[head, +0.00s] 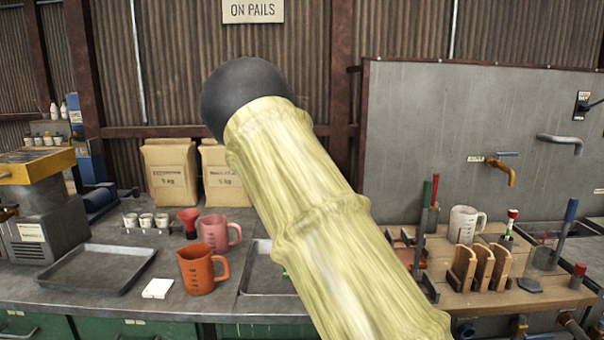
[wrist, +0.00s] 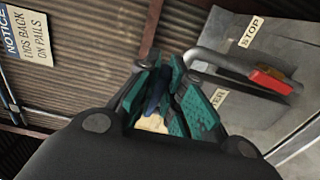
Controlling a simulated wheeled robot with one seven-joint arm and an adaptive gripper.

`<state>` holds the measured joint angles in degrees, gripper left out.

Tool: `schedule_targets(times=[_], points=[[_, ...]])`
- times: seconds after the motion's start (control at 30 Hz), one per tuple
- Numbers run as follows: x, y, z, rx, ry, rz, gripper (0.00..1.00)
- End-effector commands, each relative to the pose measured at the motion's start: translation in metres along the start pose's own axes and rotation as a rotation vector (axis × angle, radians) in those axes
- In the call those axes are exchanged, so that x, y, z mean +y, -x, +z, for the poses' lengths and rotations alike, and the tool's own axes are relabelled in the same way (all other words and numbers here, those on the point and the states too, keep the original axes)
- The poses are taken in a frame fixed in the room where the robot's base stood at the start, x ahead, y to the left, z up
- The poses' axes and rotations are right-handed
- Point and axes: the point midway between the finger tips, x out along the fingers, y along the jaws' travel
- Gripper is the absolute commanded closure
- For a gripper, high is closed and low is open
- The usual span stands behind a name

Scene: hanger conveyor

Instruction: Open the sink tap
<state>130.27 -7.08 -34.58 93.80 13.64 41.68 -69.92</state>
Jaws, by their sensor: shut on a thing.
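In the head view a brass tap (head: 498,168) with a thin blue-grey lever (head: 507,153) sticks out of the grey wall panel at right. A white label is beside it, and nothing touches the tap. My gripper (wrist: 158,100), with teal finger pads, shows in the wrist view. Its fingers are close together on a small dark blue thing (wrist: 156,92) that I cannot make out clearly. A cream patch (wrist: 152,123) shows below it. In the head view my arm fills the middle and the gripper is not seen.
A curved grey pipe (head: 560,139) and a black switch (head: 584,103) are on the panel. Below stands a wooden rack (head: 484,268). Mugs and a metal tray (head: 98,267) are on the left bench. The wrist view shows a grey bar with a red part (wrist: 271,82).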

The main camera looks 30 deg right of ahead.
Motion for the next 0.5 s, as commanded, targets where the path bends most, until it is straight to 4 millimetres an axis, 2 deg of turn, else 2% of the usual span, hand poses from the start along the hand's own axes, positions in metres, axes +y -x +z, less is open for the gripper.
schedule_targets(times=[0.07, 0.1, 0.2, 0.5], points=[[-0.0032, 0.0006, -0.0006, 0.001, 0.001, -0.005, 1.00], [-0.0033, 0.0006, -0.0006, 0.001, 0.001, -0.005, 0.87], [-0.0028, 0.0005, -0.0006, 0.001, 0.001, -0.004, 0.69], [-0.0011, 0.0004, -0.0009, 0.001, 0.001, -0.002, 0.68]])
